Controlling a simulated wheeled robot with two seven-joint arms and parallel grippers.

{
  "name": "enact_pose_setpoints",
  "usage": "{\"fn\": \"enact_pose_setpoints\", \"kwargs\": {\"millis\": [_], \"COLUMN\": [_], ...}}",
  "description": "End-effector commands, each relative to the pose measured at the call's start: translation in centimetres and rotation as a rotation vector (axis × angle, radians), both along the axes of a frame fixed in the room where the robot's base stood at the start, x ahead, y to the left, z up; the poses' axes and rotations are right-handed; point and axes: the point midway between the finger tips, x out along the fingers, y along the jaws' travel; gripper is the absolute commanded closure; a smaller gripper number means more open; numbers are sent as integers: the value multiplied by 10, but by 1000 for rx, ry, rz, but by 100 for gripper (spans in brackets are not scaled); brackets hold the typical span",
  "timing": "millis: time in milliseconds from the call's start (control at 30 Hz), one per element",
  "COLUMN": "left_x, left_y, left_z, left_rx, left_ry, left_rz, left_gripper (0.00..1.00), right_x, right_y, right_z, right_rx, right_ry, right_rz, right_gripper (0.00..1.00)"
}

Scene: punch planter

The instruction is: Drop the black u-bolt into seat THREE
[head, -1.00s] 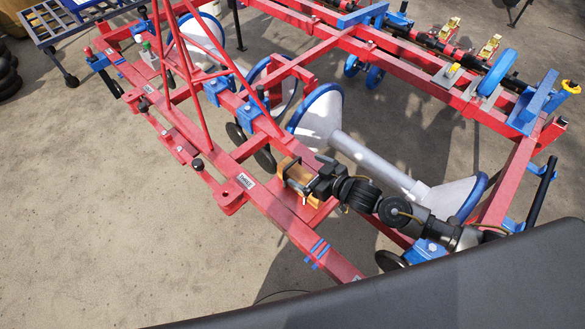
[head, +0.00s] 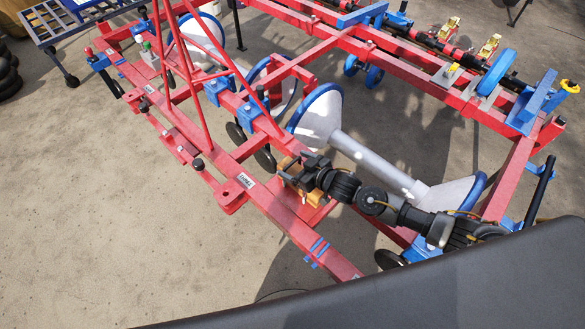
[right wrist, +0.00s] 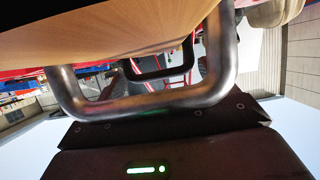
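My right gripper (head: 300,172) is over the near red beam in the head view, just right of a small white label (head: 245,181) that seems to read THREE. The label lies beside a flat red plate (head: 229,198). A tan wooden-looking block (head: 315,197) shows under and around the gripper. In the right wrist view a thick, dark metallic U-shaped bar (right wrist: 150,104) is close to the camera below a wood-grained surface (right wrist: 110,35). A smaller black loop (right wrist: 165,72) shows behind it. I cannot tell which is the u-bolt, or whether the fingers hold it. My left gripper is not in view.
The red frame carries a black-topped post (head: 197,164) and thin slanted red bars (head: 190,75) at the left. A grey roller with white, blue-rimmed discs (head: 365,157) lies behind my right arm. Bare concrete (head: 100,200) is open at the left.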

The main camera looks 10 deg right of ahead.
Motion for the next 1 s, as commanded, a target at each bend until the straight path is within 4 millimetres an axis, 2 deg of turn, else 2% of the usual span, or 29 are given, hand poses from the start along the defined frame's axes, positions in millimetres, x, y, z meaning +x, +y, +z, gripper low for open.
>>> {"fn": "enact_pose_setpoints", "kwargs": {"millis": [33,267,567,1000], "left_x": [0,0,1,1], "left_y": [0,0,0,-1], "left_z": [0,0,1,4], "left_rx": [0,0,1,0], "left_ry": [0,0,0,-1], "left_rz": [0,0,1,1], "left_gripper": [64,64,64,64], "right_x": [0,0,0,1], "right_y": [0,0,0,0], "right_z": [0,0,7,86], "right_rx": [0,0,1,2], "right_ry": [0,0,-2,-5], "right_rz": [0,-1,-1,0], "right_gripper": [22,51,52,52]}}
